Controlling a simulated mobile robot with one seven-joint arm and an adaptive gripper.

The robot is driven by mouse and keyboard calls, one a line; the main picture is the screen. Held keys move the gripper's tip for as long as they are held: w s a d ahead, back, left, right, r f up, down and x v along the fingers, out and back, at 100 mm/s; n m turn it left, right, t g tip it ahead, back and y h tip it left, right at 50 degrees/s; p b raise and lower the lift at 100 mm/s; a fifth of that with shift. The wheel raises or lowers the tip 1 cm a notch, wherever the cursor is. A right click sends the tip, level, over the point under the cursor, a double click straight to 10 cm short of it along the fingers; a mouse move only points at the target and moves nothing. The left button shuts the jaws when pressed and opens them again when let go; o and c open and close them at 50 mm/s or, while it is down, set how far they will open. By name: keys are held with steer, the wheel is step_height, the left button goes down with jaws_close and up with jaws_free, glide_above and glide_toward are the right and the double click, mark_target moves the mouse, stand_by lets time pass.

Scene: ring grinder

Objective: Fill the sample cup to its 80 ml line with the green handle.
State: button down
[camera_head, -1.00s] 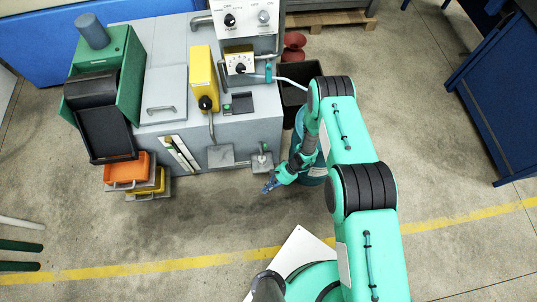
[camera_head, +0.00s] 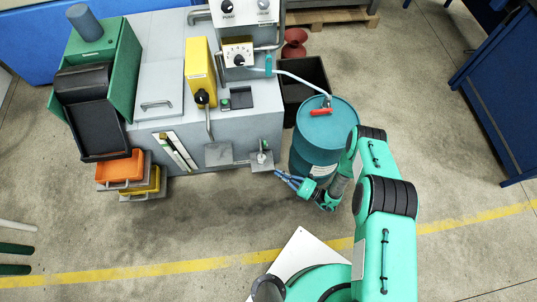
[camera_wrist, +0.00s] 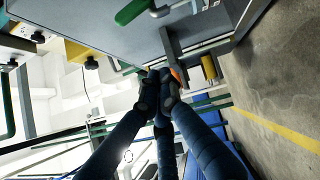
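A small green handle (camera_head: 264,144) shows on the front of the grey machine, above a small bracket shelf (camera_head: 257,168). A small pale object on this shelf (camera_head: 261,157) may be the sample cup; its line and contents are too small to make out. A large green handle (camera_wrist: 135,11) on a metal fitting shows at the top of the wrist view. My gripper (camera_head: 277,174) is just below and right of the shelf. In the wrist view, my gripper's blue fingers (camera_wrist: 160,82) meet at the tips, with no object clearly held.
A teal drum (camera_head: 328,140) with a red handle (camera_head: 321,112) stands right of the shelf, close to my arm. A black bin (camera_head: 303,80) is behind it. Orange (camera_head: 118,172) and yellow trays sit at the left. The floor in front is clear.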

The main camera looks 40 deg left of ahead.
steer(key=w+d+m+t, duration=0.1)
steer(key=w+d+m+t+y, duration=0.1)
steer(key=m, duration=0.1)
steer(key=shift+w+m, duration=0.15)
steer(key=shift+m, duration=0.15)
steer(key=shift+a, duration=0.2)
steer(key=b, duration=0.3)
glide_toward(265, 144)
steer(key=s+a+f, duration=0.3)
steer(key=a, duration=0.3)
steer(key=shift+w+a+r, duration=0.15)
steer(key=shift+w+a, duration=0.05)
steer(key=shift+w, duration=0.15)
steer(key=shift+w+a+r, duration=0.15)
steer(key=shift+w, duration=0.25)
steer(key=shift+r, duration=0.1)
